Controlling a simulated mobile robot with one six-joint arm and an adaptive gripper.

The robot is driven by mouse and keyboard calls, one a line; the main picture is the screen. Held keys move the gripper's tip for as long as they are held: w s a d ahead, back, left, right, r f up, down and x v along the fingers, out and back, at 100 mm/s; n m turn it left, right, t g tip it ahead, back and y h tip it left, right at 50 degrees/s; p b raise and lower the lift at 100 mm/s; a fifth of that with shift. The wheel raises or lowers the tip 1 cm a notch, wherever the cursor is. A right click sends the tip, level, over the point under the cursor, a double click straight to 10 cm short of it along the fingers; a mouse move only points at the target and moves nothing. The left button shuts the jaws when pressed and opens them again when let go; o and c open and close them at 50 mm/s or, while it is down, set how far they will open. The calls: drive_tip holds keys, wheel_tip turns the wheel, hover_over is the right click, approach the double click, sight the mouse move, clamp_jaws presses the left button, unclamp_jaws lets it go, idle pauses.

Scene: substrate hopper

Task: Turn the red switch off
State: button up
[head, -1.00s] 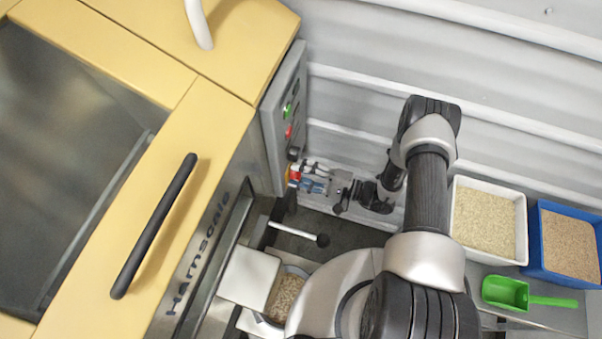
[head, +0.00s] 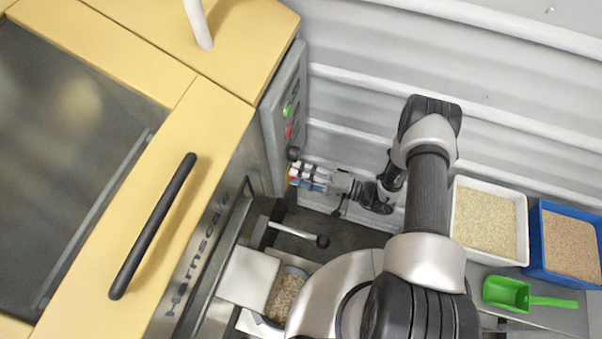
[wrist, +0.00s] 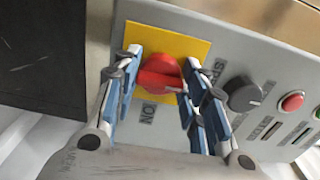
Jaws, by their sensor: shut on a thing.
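The red switch (wrist: 160,75) is a rotary knob on a yellow plate (wrist: 183,46), seen in the wrist view. In the head view my gripper (head: 303,176) is at the lower end of the grey control panel (head: 274,125), and the switch is mostly hidden there.
A black knob (wrist: 243,94), a red button (wrist: 292,102) and a green button (wrist: 318,113) sit beside the switch. A black-tipped lever (head: 322,241) is below my gripper. A white bin (head: 488,222), a blue bin (head: 570,245) and a green scoop (head: 507,293) stand right.

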drive_tip(key=o, duration=1.1)
drive_tip(key=shift+d, duration=0.15)
drive_tip(key=v, duration=1.1)
drive_tip(key=shift+s+d, duration=0.15)
drive_tip(key=shift+d, duration=0.25)
